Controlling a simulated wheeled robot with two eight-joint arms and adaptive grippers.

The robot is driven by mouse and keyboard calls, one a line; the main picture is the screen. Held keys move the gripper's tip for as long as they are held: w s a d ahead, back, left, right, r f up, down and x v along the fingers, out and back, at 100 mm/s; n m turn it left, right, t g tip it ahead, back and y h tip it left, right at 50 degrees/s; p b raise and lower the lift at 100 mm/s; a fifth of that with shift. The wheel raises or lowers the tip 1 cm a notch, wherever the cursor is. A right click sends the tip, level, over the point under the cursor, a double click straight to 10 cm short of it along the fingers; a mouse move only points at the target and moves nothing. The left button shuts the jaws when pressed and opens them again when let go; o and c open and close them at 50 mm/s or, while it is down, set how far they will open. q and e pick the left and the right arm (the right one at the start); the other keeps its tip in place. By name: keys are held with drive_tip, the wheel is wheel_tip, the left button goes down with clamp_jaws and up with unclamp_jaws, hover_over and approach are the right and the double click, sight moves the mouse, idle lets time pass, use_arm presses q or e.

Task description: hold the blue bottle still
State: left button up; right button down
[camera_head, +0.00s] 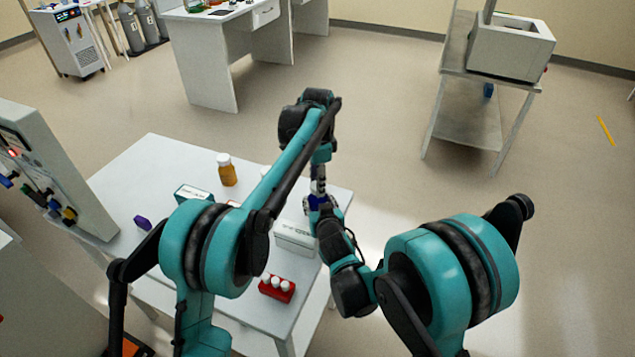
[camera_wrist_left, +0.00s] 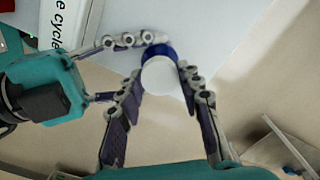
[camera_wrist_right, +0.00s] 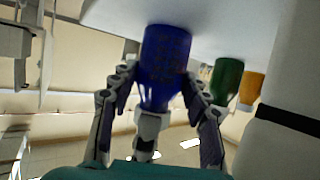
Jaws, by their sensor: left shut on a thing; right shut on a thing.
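The blue bottle (camera_head: 318,201) stands near the right edge of the white table (camera_head: 152,150), mostly hidden by my arms in the head view. In the right wrist view, which looks upside down, the blue bottle (camera_wrist_right: 166,55) appears upright with its base at the tabletop. My right gripper (camera_wrist_right: 158,85) is shut on its body from the side. My left gripper (camera_wrist_left: 160,78) comes from above, with its fingers on either side of the white cap (camera_wrist_left: 161,76), shut on it. The cap sits on the bottle; whether it is loose, I cannot tell.
A white box (camera_head: 295,238) and a red rack (camera_head: 277,289) of white-capped tubes are close by on the table. An amber bottle (camera_head: 227,172) stands further back; a green bottle (camera_wrist_right: 227,80) shows in the right wrist view. Floor right of the table is clear.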

use_arm(q)
drive_tip(key=n, duration=0.9)
drive_tip(key=shift+n, duration=0.4)
drive_tip(key=n, duration=0.4)
drive_tip(key=shift+n, duration=0.4)
drive_tip(key=n, duration=0.4)
drive_tip(key=shift+r, duration=0.2)
drive_tip(key=shift+r, duration=0.95)
drive_tip(key=shift+r, duration=0.1)
